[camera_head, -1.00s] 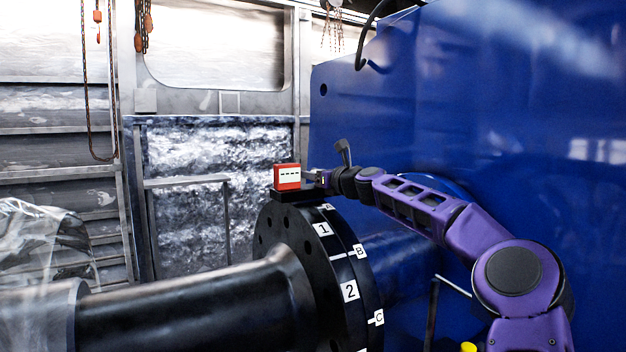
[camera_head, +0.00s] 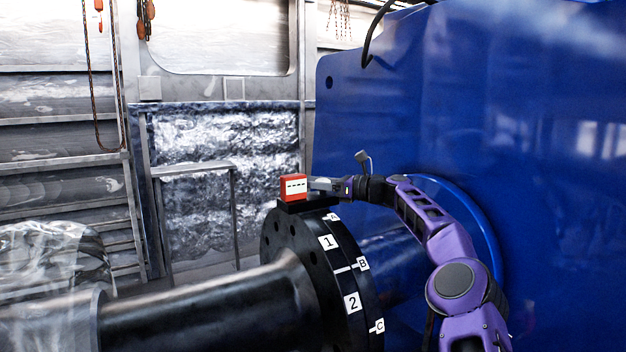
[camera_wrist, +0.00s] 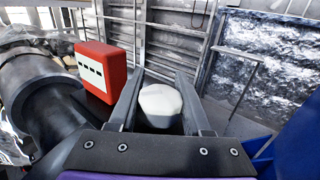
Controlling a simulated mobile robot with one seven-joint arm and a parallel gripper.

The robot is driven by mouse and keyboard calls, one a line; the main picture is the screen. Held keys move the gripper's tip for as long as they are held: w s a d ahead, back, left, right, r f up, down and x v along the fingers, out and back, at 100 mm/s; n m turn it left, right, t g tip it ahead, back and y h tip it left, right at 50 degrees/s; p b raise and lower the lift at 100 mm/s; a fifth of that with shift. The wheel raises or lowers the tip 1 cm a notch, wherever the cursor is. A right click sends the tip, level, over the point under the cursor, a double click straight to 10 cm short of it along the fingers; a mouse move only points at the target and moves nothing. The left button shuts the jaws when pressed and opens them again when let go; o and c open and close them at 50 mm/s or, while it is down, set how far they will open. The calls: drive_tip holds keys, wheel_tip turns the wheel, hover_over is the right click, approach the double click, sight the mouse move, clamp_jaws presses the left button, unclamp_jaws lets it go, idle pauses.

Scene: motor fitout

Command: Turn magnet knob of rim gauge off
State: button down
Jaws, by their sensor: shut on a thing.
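The rim gauge (camera_head: 293,188) is a red box with a white dashed face, standing on a black base on top of the large flange's rim. It also shows at the left in the wrist view (camera_wrist: 101,70). A white rounded knob (camera_wrist: 159,103) lies between my gripper's fingers in the wrist view, to the right of the red box. My gripper (camera_wrist: 160,76) is shut on this knob, one finger on each side. In the head view my gripper (camera_head: 322,184) reaches the gauge from the right. The knob is hidden there, and I cannot read its setting.
The black flange (camera_head: 285,240) with number and letter labels sits on a thick dark shaft (camera_head: 200,312). A large blue housing (camera_head: 540,130) stands close on the right. Plastic-wrapped material (camera_head: 45,262) is at the left. Open space lies behind the gauge.

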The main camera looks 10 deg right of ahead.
drive_tip(key=shift+s+a, duration=0.1)
idle(0.6)
drive_tip(key=c, duration=0.6)
unclamp_jaws()
drive_tip(key=shift+s+d, duration=0.2)
drive_tip(key=shift+d, duration=0.25)
drive_tip(key=b+v, duration=0.1)
drive_tip(key=v, duration=1.5)
drive_tip(key=shift+d, duration=0.3)
